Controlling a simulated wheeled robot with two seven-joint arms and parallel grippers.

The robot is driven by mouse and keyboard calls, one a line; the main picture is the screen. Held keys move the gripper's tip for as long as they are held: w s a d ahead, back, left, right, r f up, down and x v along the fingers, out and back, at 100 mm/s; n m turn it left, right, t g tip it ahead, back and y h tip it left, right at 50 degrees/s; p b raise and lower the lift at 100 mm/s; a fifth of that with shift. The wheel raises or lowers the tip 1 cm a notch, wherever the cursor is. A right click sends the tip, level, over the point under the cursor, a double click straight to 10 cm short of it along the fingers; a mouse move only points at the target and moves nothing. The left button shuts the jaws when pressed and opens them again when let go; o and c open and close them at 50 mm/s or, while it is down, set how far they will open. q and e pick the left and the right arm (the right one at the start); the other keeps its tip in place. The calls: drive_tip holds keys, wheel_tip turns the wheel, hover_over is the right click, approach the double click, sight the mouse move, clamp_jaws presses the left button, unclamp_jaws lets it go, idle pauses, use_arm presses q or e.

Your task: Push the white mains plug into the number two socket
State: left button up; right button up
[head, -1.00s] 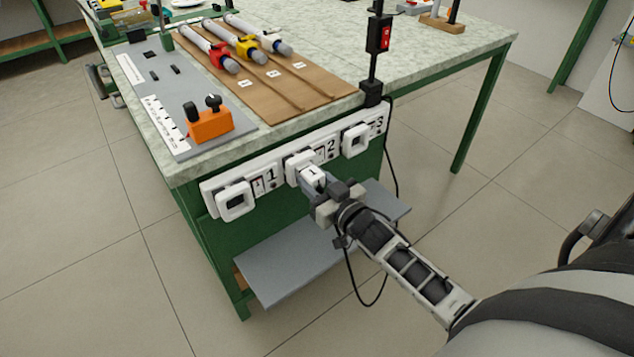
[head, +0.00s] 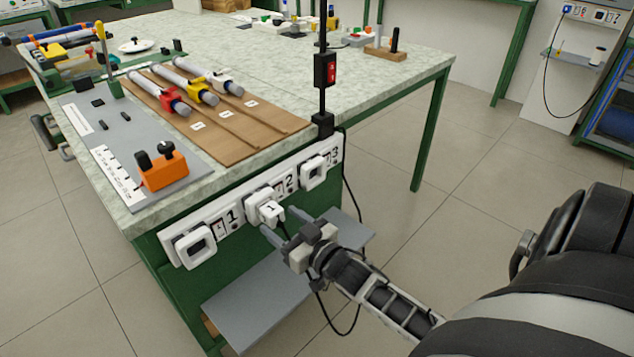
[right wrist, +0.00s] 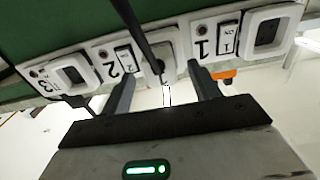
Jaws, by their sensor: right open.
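The white mains plug (head: 271,213) sits in the middle socket (head: 253,201), the one beside the number 2 on the white socket strip. It stands out from the socket face; I cannot tell whether it is fully seated. In the right wrist view the plug (right wrist: 165,74) shows between my fingers, with its black cable crossing in front of it. My right gripper (head: 281,223) is open, just short of the plug, with its fingers apart from it. My left gripper is not in view.
Sockets one (head: 194,246) and three (head: 313,173) are empty. A grey shelf (head: 255,300) lies below the strip. The black cable hangs under my right gripper. An orange block (head: 163,170) and capped rods on a brown board (head: 235,140) are on the bench above.

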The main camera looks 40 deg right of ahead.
use_arm(q)
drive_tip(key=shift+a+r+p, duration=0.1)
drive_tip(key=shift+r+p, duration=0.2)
drive_tip(key=shift+p, duration=0.25)
use_arm(e)
drive_tip(key=s, duration=1.2)
drive_tip(key=shift+s+d, duration=0.25)
drive_tip(key=shift+d, duration=0.2)
use_arm(q)
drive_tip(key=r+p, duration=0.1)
drive_tip(key=p, duration=0.1)
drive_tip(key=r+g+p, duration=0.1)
drive_tip(key=p, duration=0.2)
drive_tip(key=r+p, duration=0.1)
drive_tip(key=p, duration=0.2)
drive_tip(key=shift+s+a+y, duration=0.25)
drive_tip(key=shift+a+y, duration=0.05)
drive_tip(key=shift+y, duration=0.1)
use_arm(e)
drive_tip(key=s+a+r+g+y, duration=0.1)
drive_tip(key=s+a+r+g, duration=0.1)
drive_tip(key=a, duration=0.6)
drive_tip(key=s+a+r+n+g+y, duration=0.1)
drive_tip(key=s+a+r+g, duration=0.2)
drive_tip(key=a, duration=0.6)
drive_tip(key=shift+s+r+g, duration=0.25)
drive_tip(key=shift+r+g, duration=0.25)
drive_tip(key=shift+g, duration=0.7)
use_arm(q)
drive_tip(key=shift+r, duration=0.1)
